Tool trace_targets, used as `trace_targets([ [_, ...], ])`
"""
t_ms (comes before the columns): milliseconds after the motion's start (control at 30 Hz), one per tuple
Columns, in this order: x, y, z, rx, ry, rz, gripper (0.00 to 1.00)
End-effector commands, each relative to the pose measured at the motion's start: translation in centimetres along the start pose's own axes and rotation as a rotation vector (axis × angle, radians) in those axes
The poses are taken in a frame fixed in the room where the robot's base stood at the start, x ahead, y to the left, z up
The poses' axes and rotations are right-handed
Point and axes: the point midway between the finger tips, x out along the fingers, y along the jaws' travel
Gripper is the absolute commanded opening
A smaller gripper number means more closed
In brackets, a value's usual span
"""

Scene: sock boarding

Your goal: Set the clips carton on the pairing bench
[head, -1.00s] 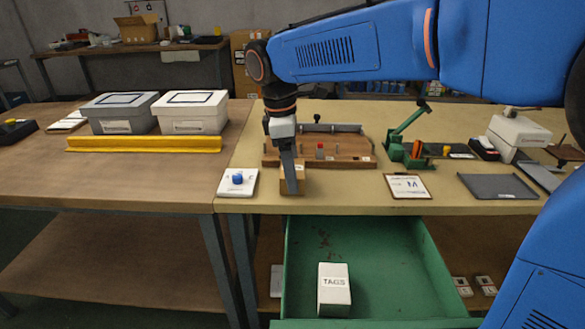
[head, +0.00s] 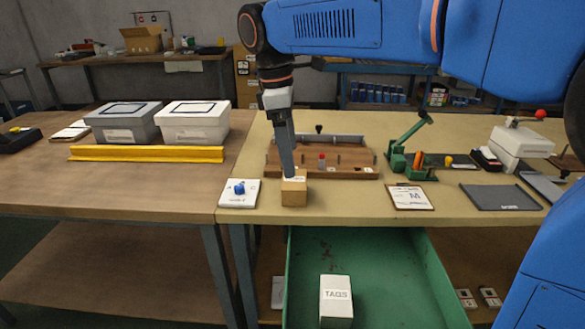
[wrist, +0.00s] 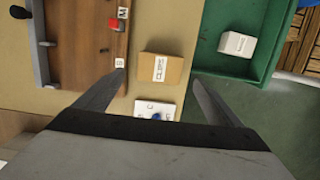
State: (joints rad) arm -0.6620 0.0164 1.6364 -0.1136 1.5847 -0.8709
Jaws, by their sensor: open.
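The clips carton (head: 294,194) is a small brown box with a white label on top. It stands upright on the tan bench (head: 340,205), near the front edge and just left of the open drawer. In the wrist view the carton (wrist: 160,68) shows its label between and beyond the fingertips. My gripper (head: 289,176) is open and empty, pointing down, with its tips around the height of the carton's top. In the wrist view both fingers of my gripper (wrist: 158,79) are spread wide, apart from the carton.
A white card with a blue knob (head: 239,191) lies left of the carton. A wooden board (head: 340,163) is close behind it, and a clipboard (head: 411,197) lies to the right. The open green drawer (head: 390,270) holds a white TAGS box (head: 335,300). A brown table adjoins at left.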

Motion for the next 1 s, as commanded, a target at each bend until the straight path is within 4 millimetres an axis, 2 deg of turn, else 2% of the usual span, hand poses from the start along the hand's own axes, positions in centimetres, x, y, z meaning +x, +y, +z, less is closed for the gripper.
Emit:
trace_targets([
  [100, -1.9, 0.0, -0.1, -0.001, 0.001, 0.001, 0.89],
  [233, -3.2, 0.0, -0.1, -0.001, 0.0, 0.0, 0.89],
  [400, -3.9, 0.0, 0.0, 0.0, 0.0, 0.0, 0.89],
  [633, -3.9, -0.1, 0.5, 0.013, 0.004, 0.002, 0.89],
  [767, -3.2, -0.5, 3.0, 0.092, 0.025, 0.014, 0.89],
  [1000, 0.3, -3.0, 11.2, 0.396, 0.108, 0.055, 0.89],
])
